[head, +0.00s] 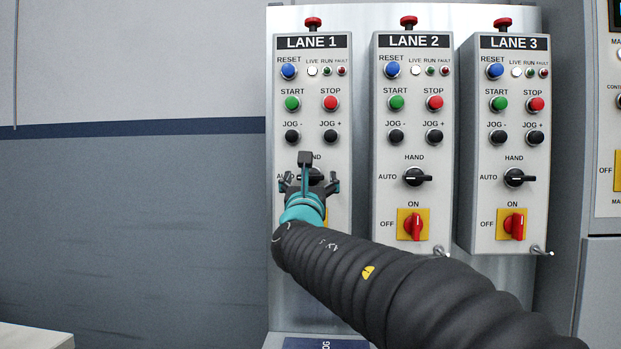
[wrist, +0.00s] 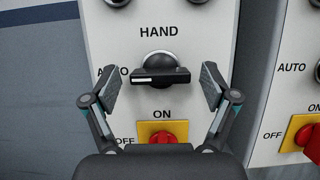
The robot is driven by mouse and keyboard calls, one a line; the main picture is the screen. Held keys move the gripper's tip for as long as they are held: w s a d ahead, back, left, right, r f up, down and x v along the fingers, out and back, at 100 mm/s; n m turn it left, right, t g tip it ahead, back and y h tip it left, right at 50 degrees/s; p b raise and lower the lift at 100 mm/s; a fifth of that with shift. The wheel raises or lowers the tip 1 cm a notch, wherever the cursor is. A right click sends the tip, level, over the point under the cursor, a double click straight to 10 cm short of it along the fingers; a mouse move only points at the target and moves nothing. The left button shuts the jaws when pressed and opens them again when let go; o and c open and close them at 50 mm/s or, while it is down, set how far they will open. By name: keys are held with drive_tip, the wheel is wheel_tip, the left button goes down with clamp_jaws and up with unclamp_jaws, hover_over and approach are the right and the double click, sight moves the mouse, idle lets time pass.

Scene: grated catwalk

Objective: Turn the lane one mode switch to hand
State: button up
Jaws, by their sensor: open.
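The lane one panel (head: 312,120) is the leftmost of three. Its mode switch is a black knob (wrist: 160,72) with HAND printed above and AUTO to its left, partly covered. Its handle lies level in the wrist view, with the white mark at its left end, toward AUTO. My gripper (wrist: 161,85) is open, with one finger on each side of the knob; I cannot tell whether they touch it. In the head view my gripper (head: 307,184) hides most of the switch (head: 316,175).
Below is lane one's red ON/OFF switch (wrist: 162,132) on a yellow plate. Above are the black jog buttons (head: 292,137). The lane two panel (head: 412,150) and lane three panel (head: 507,150) stand to the right. The wall at left is bare.

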drive_tip(key=c, duration=1.2)
drive_tip(key=shift+o, duration=0.2)
drive_tip(key=shift+f+m+b, duration=0.1)
drive_tip(key=shift+m+b, duration=0.2)
drive_tip(key=shift+m, duration=0.1)
drive_tip(key=m+h+b, duration=0.2)
drive_tip(key=m, duration=0.2)
drive_tip(key=shift+a, duration=0.1)
drive_tip(key=m+h, duration=0.1)
drive_tip(key=m, duration=0.1)
drive_tip(key=m+g+h+b, duration=0.1)
drive_tip(key=m, duration=0.2)
drive_tip(key=m+g+h, duration=0.1)
drive_tip(key=m, duration=0.1)
drive_tip(key=shift+a+h, duration=0.1)
drive_tip(key=shift+h, duration=0.3)
drive_tip(key=m, duration=0.2)
drive_tip(key=m+g, duration=0.1)
drive_tip(key=m, duration=0.1)
drive_tip(key=m+g+h, duration=0.1)
drive_tip(key=shift+r+m, duration=0.25)
drive_tip(key=shift+m, duration=0.15)
drive_tip(key=m+g+p, duration=0.1)
drive_tip(key=m+g, duration=0.1)
drive_tip(key=m, duration=0.2)
drive_tip(key=shift+m, duration=0.4)
